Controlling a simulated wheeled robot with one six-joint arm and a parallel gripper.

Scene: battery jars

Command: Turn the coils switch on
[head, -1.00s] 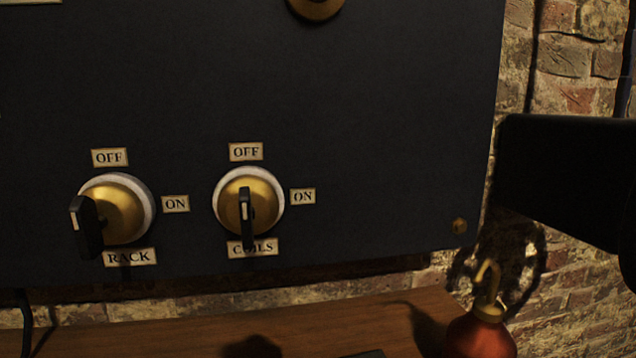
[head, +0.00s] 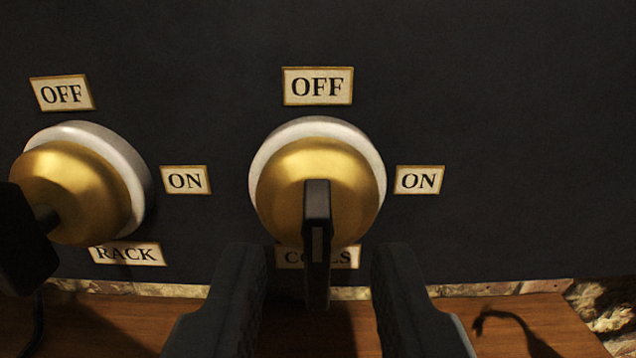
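The coils switch (head: 282,205) is a brass dome on a white collar, mounted on the dark panel in the middle of the head view. Its black handle (head: 317,240) sticks out toward me and covers part of the COILS label (head: 345,257). An OFF label (head: 318,87) is above it and an ON label (head: 419,180) is to its right. My gripper (head: 317,265) is open, with one finger on each side of the handle and clear gaps between. The fingers do not touch the handle.
The rack switch (head: 85,185) stands close on the left, its black handle (head: 22,245) jutting out near my left finger. A wooden shelf (head: 520,325) runs below the panel (head: 520,120). The panel right of the ON label is bare.

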